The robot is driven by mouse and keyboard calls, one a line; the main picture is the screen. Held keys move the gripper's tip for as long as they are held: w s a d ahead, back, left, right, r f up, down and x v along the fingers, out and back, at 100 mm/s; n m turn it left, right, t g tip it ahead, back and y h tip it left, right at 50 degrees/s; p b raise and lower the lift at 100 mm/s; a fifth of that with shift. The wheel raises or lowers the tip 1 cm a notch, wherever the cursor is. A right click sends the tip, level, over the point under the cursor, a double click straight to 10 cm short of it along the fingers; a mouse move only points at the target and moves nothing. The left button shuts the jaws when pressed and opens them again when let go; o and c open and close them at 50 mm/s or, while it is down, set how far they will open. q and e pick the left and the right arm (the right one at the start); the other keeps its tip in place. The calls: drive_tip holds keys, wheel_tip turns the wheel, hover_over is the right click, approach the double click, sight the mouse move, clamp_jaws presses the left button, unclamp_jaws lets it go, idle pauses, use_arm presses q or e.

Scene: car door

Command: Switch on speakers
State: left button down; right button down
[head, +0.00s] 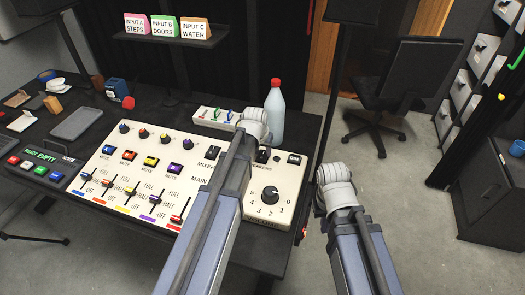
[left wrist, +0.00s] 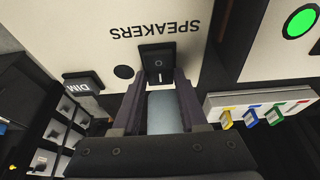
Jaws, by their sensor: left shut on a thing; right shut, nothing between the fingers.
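The speakers switch (left wrist: 158,60) is a black rocker marked O and I, on the cream mixer panel (head: 222,205) beside the printed word SPEAKERS. In the left wrist view it sits between the fingertips of my left gripper (left wrist: 160,82), which is shut on it. I cannot tell which side of the rocker is pressed in. In the head view the left gripper (head: 258,138) is over the panel's back edge, and its fingertips are mostly hidden by its wrist. My right gripper (head: 333,180) is shut and empty, right of the panel and away from the switch.
A DIM switch (left wrist: 83,82) is close to the speakers switch. A bottle with a red cap (head: 276,112) and a small box with coloured levers (head: 213,117) stand behind the panel. A volume knob (head: 270,193) is in front.

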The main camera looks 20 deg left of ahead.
sight(263, 155)
use_arm(q)
drive_tip(key=shift+w+r+g+p, duration=0.1)
drive_tip(key=shift+w+g+p, duration=0.25)
drive_tip(key=shift+w+g, duration=0.4)
drive_tip(key=shift+s+g, duration=0.1)
drive_tip(key=shift+g, duration=0.45)
drive_tip(key=shift+s+g, duration=0.2)
drive_tip(key=shift+g, duration=0.2)
drive_tip(key=shift+c, duration=2.2)
unclamp_jaws()
wheel_tip(263, 155, up, 8)
drive_tip(key=p, duration=0.8)
drive_tip(key=shift+s+f, duration=0.25)
